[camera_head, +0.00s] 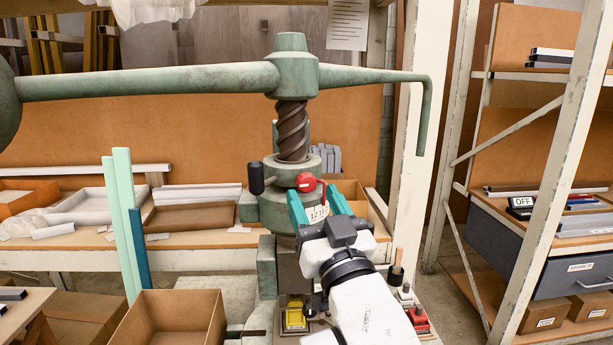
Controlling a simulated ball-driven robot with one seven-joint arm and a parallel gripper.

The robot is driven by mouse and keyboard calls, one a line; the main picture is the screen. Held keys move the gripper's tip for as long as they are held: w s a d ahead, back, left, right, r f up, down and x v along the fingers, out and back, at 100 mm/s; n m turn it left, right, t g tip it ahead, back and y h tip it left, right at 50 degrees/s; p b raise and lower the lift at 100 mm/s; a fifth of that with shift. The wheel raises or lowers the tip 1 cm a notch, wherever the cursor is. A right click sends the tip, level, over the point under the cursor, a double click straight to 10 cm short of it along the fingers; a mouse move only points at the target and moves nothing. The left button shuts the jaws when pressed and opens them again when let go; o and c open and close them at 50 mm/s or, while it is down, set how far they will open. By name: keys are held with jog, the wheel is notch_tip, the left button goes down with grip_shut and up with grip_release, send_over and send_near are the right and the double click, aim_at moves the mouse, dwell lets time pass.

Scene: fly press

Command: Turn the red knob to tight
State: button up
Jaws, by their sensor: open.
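The red knob (306,182) sits on the collar of the green fly press (290,75), just below the thick screw, with a red curved stem running to its right. My gripper (312,193) has teal fingers, spread apart, pointing up at the press just below the knob. The knob appears above and between the fingertips. I cannot tell whether either finger touches it. Nothing shows held between the fingers. A small white label with dark marks (316,213) shows between them.
A black handle (256,178) sticks up left of the knob. The press's long arm (150,82) spans overhead, its bent end (425,120) hanging at right. Yellow (295,316) and red (418,319) items stand low around my arm. An open cardboard box (170,325) is at lower left.

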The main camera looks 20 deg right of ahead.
aim_at(308, 186)
jog(key=shift+p+x, duration=0.45)
jog(key=shift+x, duration=1.3)
jog(key=shift+c, duration=0.4)
jog(key=shift+f, duration=0.1)
jog(key=c, duration=0.9)
jog(key=shift+c, duration=0.2)
